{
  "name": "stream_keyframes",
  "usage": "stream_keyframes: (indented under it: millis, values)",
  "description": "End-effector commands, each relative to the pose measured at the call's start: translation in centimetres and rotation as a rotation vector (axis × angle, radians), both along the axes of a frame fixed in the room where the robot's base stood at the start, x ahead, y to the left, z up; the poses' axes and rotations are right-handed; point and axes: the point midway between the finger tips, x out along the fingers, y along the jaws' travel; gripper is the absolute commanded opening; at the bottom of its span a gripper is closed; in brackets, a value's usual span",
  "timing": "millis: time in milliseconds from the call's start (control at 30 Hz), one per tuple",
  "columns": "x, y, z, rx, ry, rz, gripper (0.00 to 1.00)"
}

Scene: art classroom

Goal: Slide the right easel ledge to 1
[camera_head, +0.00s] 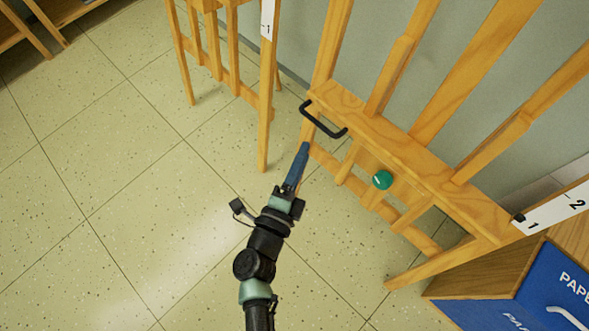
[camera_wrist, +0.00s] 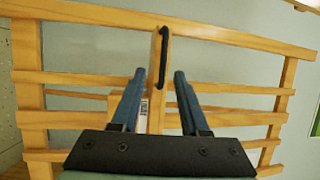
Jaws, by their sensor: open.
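The right easel (camera_head: 455,95) is a wooden frame with a wooden ledge (camera_head: 395,150) across it. A black handle (camera_head: 334,133) is fixed at the ledge's left front, and a green knob (camera_head: 382,180) sits below the ledge. A white scale strip (camera_head: 555,212) with 1 and 2 is on the right upright; a small black marker at the ledge's right end lies near the 1. My gripper (camera_head: 304,146) is open and empty just below the handle. In the wrist view, the handle (camera_wrist: 163,58) and ledge (camera_wrist: 154,75) appear between and beyond my spread fingers (camera_wrist: 158,74).
Another wooden easel (camera_head: 225,55) with its own scale strip stands at the upper left. A blue-fronted wooden box (camera_head: 530,290) is at the lower right. A wall is behind the easels. The tiled floor (camera_head: 120,200) at left is clear.

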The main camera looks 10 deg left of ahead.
Motion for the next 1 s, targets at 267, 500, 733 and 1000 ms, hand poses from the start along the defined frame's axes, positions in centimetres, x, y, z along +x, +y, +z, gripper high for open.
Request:
stream_keyframes:
  millis: [267, 500, 733, 1000]
  values:
    - [-3.5, 0.9, -0.1, 0.0, 0.002, 0.002, 0.45]
    - [-3.9, 1.0, 0.0, 0.0, 0.0, 0.001, 0.45]
    - [-3.8, 1.0, 0.0, 0.0, 0.001, 0.001, 0.45]
    - [-3.2, 1.1, 0.8, -0.009, -0.014, 0.01, 0.45]
